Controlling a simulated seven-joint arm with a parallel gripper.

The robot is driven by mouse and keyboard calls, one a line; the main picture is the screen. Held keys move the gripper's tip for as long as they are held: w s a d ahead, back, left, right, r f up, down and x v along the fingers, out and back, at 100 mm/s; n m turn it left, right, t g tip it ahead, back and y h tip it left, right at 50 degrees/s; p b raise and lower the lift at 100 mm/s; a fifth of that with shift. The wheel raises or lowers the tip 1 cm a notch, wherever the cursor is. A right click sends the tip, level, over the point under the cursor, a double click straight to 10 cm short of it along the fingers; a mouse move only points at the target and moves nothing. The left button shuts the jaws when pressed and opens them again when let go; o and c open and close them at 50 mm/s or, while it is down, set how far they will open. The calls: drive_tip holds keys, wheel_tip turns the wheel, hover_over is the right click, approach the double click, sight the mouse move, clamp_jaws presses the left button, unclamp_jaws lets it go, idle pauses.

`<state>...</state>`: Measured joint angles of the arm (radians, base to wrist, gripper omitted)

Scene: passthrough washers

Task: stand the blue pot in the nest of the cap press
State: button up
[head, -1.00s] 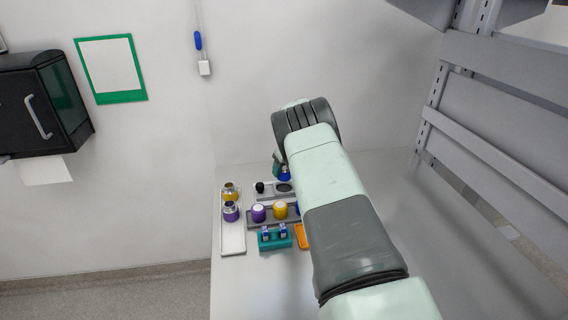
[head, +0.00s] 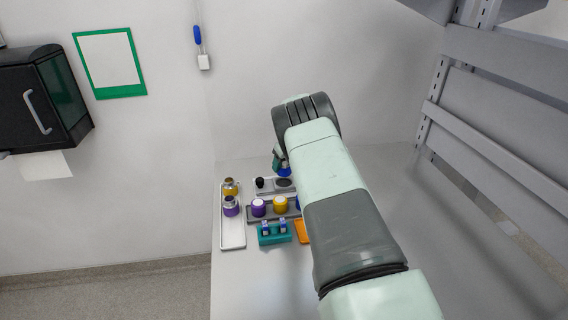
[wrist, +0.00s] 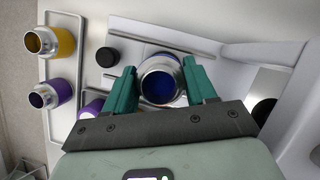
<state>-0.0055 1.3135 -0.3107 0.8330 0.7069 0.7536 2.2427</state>
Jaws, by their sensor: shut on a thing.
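The blue pot (wrist: 161,84) has a bright metal rim and a dark blue inside. My gripper (wrist: 158,68) is shut on it, one green finger on each side. In the head view the blue pot (head: 284,171) shows just behind a dark round spot on the grey plate of the cap press (head: 268,191). A black knob (head: 260,183) stands at the plate's left; it also shows in the wrist view (wrist: 107,57). In the wrist view the pot hides what lies under it. I cannot tell whether its base touches the plate.
A white tray (head: 233,236) at left holds a yellow pot (head: 230,187) and a purple pot (head: 231,206). A grey rack (head: 269,215) holds purple and yellow lidded pieces. A teal block (head: 273,238) and an orange tray (head: 302,231) lie in front. Shelving stands at right.

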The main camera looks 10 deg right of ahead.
sight(284, 173)
drive_tip(key=shift+f, duration=0.1)
drive_tip(key=shift+f, duration=0.85)
drive_tip(key=shift+f, duration=0.15)
drive_tip(key=shift+f, duration=0.45)
drive_tip(key=shift+f, duration=0.2)
idle(0.3)
drive_tip(key=shift+f, duration=0.5)
idle(0.4)
drive_tip(key=o, duration=1.5)
drive_tip(key=shift+o, duration=0.2)
drive_tip(key=shift+r, duration=4)
